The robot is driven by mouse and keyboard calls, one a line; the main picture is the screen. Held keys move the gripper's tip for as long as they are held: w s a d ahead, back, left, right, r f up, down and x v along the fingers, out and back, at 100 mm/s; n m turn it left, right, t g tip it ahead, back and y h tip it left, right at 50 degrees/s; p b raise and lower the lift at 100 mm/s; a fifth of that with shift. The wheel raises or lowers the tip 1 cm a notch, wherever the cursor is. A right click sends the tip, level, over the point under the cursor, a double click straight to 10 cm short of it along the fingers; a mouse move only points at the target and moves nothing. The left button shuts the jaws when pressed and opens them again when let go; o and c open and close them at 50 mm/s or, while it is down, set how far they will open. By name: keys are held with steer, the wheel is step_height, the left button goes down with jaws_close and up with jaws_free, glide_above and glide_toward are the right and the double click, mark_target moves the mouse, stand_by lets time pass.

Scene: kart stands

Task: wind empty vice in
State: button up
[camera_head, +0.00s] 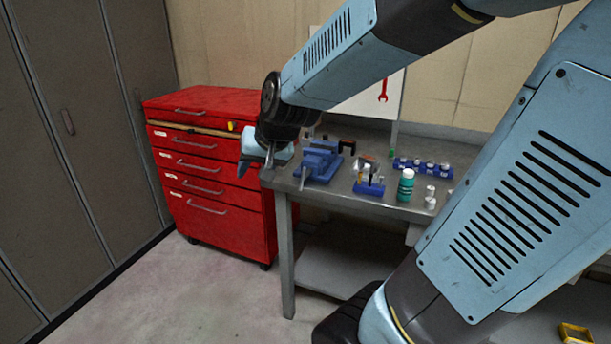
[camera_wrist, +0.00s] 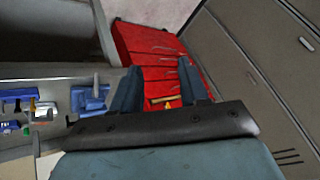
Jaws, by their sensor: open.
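The blue vice (camera_head: 318,163) sits on the left end of the grey metal workbench (camera_head: 375,202), with a grey handle bar (camera_head: 304,176) hanging at its near side. I see nothing clearly held in its jaws, but their gap is too small to make out. The vice also shows at the left of the wrist view (camera_wrist: 88,102), outside my fingers. My gripper (camera_head: 256,158) is left of the vice, by the bench's left end, and apart from it. In the wrist view, the two fingers of my gripper (camera_wrist: 159,70) are spread with nothing between them.
A red drawer cabinet (camera_head: 205,165) stands left of the bench, behind my gripper. Right of the vice are a blue holder with tools (camera_head: 369,187), a green bottle (camera_head: 406,185), small white containers (camera_head: 430,197) and a blue rack (camera_head: 423,168). Grey lockers (camera_head: 75,130) line the left.

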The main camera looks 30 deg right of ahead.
steer(key=w+f+m+h, duration=0.1)
steer(key=w+f+m, duration=0.2)
steer(key=w+f, duration=0.5)
steer(key=m+t+h, duration=0.4)
steer(key=h, duration=1.1)
glide_toward(306, 174)
steer(key=x, duration=1.1)
steer(key=shift+w+f, duration=0.3)
steer(key=shift+f, duration=0.15)
steer(key=shift+c, duration=0.3)
